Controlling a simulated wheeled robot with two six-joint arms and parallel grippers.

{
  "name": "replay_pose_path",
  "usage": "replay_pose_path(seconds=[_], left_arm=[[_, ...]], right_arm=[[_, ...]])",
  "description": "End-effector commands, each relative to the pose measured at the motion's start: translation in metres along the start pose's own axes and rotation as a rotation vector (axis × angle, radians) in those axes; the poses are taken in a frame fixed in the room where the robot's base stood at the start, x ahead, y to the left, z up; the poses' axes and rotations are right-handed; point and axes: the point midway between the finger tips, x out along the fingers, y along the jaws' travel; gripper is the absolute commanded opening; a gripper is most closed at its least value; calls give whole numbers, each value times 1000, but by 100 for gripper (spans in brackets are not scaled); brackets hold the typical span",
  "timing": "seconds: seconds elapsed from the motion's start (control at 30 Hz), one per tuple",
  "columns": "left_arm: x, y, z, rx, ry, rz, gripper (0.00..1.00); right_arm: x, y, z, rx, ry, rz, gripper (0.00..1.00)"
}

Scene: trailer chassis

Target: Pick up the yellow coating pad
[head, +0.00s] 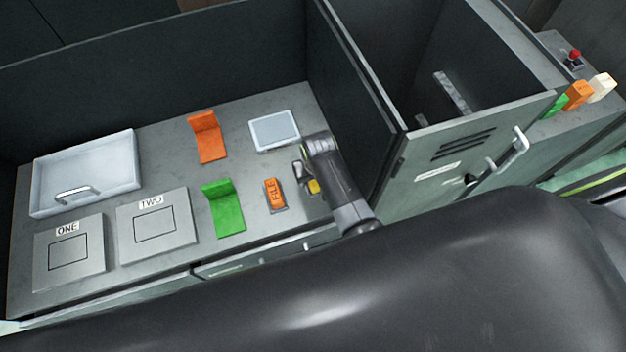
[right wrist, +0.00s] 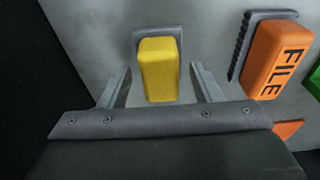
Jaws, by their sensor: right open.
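The yellow coating pad (right wrist: 159,72) lies on a grey holder on the metal worktop. In the right wrist view it sits between the two open fingers of my right gripper (right wrist: 158,88), with a gap on each side. In the head view only a small part of the yellow pad (head: 314,187) shows beside my right gripper (head: 305,178), which is over the worktop right of the orange FILE block. The gripper and arm hide the rest of the pad. My left gripper is not in view.
The orange FILE block (head: 275,194) is close to the left of the pad. Green (head: 224,208) and orange (head: 207,138) angled pieces, a white tray (head: 45,170) and plates ONE (head: 85,278) and TWO (head: 178,245) lie further left. A dark partition (head: 345,75) rises to the right.

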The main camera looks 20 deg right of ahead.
Motion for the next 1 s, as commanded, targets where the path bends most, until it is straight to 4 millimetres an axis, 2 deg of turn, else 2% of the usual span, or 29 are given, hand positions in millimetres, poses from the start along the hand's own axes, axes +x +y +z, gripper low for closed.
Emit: replay_pose_path(seconds=[0.1,0.27,0.43,0.67,1.0], left_arm=[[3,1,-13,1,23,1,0],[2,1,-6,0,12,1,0],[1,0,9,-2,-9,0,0],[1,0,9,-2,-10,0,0],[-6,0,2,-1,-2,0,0]], right_arm=[[2,-1,1,0,0,-1,58],[1,0,1,0,0,0,58],[1,0,0,0,0,0,36],[1,0,0,0,0,0,6],[-6,0,-2,0,1,0,6]])
